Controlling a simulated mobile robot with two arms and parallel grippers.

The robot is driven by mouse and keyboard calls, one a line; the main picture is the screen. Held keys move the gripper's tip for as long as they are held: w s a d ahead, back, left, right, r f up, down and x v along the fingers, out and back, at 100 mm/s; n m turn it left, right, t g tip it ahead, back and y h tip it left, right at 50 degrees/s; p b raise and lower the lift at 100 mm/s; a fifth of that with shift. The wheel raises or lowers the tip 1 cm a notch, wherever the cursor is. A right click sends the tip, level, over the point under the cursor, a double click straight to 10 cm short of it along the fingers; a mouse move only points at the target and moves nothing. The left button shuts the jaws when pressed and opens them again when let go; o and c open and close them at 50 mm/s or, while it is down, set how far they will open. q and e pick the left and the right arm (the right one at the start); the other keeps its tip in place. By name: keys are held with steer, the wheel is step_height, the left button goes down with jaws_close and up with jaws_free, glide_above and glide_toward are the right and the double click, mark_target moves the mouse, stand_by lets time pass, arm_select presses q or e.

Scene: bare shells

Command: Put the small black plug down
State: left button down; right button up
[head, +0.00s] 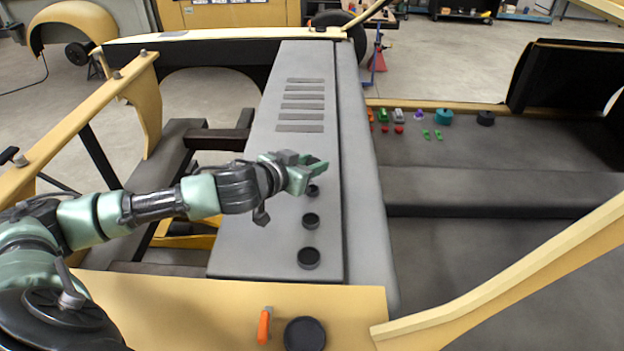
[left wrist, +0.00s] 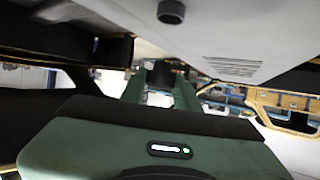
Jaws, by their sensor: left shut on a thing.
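My left gripper (head: 311,170) reaches in from the left over the grey panel (head: 260,215). In the left wrist view, its green fingers (left wrist: 161,90) are shut on a small dark piece, the small black plug (left wrist: 163,73). In the head view I cannot make out the held plug between the fingers. Three round black pieces are in a row on the panel: one close by the gripper (head: 313,190), one in the middle (head: 310,220) and one nearest me (head: 308,258). My right gripper is not in view.
A larger black disc (head: 304,334) and an orange-handled piece (head: 264,325) are on the near tan beam. Several slots (head: 303,105) mark the panel's far part. On the ledge at right are small coloured pieces, a teal cylinder (head: 444,116) and a black round piece (head: 486,118).

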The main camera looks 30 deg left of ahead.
mark_target(312, 192)
arm_select(q)
steer(key=shift+f, duration=0.65)
steer(key=shift+s+f, duration=0.1)
steer(key=shift+f, duration=1.95)
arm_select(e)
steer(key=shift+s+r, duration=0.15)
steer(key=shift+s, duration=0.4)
arm_select(q)
steer(key=c, duration=1)
jaws_free()
steer(key=shift+c, duration=0.2)
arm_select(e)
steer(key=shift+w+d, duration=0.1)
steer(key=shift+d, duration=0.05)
arm_select(q)
steer(key=b+v, duration=0.3)
steer(key=v, duration=0.7)
steer(key=shift+s+a+b, duration=0.2)
steer(key=shift+s+b, duration=0.1)
steer(key=shift+s+r, duration=0.35)
steer(key=shift+s, duration=0.25)
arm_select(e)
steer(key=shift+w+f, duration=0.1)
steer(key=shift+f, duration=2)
